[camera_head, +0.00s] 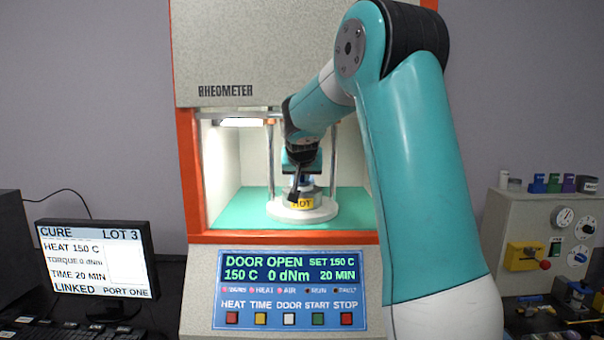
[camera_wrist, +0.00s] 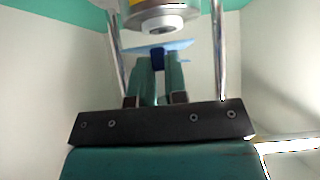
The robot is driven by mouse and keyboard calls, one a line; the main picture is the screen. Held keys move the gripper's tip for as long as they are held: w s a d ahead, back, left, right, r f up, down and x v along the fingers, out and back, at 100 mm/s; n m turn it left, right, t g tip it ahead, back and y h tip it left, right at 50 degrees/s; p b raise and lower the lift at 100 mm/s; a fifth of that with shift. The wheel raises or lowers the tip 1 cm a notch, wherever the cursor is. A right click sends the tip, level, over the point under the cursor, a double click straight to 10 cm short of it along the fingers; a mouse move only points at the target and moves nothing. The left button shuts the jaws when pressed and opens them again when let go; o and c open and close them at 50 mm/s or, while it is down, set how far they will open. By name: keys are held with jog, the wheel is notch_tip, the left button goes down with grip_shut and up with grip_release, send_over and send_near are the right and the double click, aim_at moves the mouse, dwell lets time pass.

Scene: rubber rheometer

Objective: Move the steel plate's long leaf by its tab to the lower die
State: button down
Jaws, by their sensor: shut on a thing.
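My gripper (camera_wrist: 159,66) is shut on a dark blue tab (camera_wrist: 158,58) in the wrist view. A thin light blue leaf (camera_wrist: 178,45) spreads out from the tab past the fingertips. The lower die (camera_wrist: 150,20) is a round grey piece with a small pale knob. It shows at the top of this apparently upside-down view, close to the leaf; I cannot tell whether they touch. In the head view my gripper (camera_head: 297,186) is inside the open chamber, in front of and over the lower die (camera_head: 302,212), which carries a yellow HOT label. The steel plate is not clearly seen.
The rheometer (camera_head: 240,60) has an orange-framed opening with bright metal posts (camera_head: 333,160) beside the die. Its display (camera_head: 290,268) reads DOOR OPEN and 150 C. A monitor (camera_head: 98,258) stands at left, a control box (camera_head: 545,235) at right. My arm covers the chamber's right side.

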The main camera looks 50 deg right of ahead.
jog(key=shift+f+b, duration=1.2)
jog(key=shift+f, duration=0.1)
jog(key=c, duration=1.1)
grip_release()
jog(key=shift+a, duration=0.1)
jog(key=shift+s+a+r+b, duration=0.15)
jog(key=shift+s+a+b, duration=0.45)
jog(key=shift+s+a, duration=0.8)
jog(key=shift+s+a+r+b, duration=0.2)
jog(key=shift+s+a+b, duration=0.45)
jog(key=shift+s+a, duration=0.75)
jog(key=shift+s+a+r+b, duration=0.15)
jog(key=shift+s+a+b, duration=0.45)
jog(key=shift+s+a, duration=0.8)
jog(key=shift+w+a, duration=0.25)
jog(key=shift+w, duration=0.1)
